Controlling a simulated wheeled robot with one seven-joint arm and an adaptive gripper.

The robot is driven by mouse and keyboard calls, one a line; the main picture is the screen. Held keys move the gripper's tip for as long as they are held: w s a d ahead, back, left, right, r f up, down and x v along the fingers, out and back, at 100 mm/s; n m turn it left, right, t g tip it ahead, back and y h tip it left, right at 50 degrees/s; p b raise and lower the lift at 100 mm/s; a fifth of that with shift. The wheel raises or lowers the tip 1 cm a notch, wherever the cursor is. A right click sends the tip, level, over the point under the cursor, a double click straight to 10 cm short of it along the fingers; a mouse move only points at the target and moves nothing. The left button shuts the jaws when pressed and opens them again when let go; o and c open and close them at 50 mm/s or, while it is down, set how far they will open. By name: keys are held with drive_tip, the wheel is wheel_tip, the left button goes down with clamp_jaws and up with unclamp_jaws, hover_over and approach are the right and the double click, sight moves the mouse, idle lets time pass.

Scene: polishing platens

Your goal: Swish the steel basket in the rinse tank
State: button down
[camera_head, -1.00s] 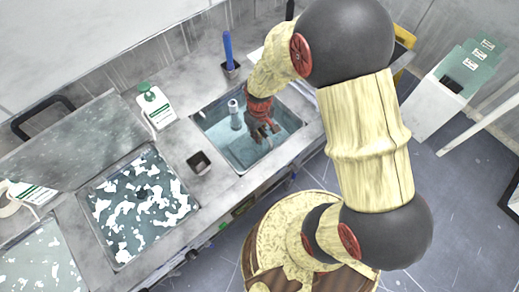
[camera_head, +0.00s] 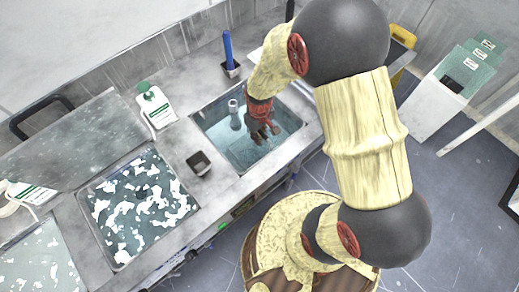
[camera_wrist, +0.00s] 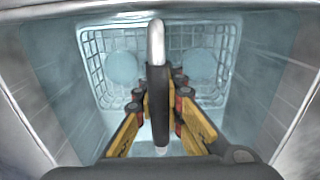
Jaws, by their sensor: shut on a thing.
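The rinse tank (camera_head: 228,155) is a square metal basin of bluish water set in the counter. My gripper (camera_head: 262,132) is down inside it, towards the right side. In the wrist view my gripper (camera_wrist: 160,95) is shut on the upright handle (camera_wrist: 157,45) of the steel basket. The wire steel basket (camera_wrist: 105,80) lies beyond the fingers, inside the tank, and two round pale-blue discs (camera_wrist: 204,66) show in it. In the head view my arm and gripper hide most of the basket, so its depth in the water is hard to tell.
A white bottle with a green cap (camera_head: 156,106) and a small dark cup (camera_head: 199,163) are to the left. Further left is a basin with white patches of foam (camera_head: 125,225). A blue-handled tool (camera_head: 228,47) stands behind.

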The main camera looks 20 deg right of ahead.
wheel_tip(320, 180, up, 16)
drive_tip(key=p, duration=1.2)
drive_tip(key=shift+r, duration=0.25)
drive_tip(key=shift+r, duration=0.1)
idle(1.2)
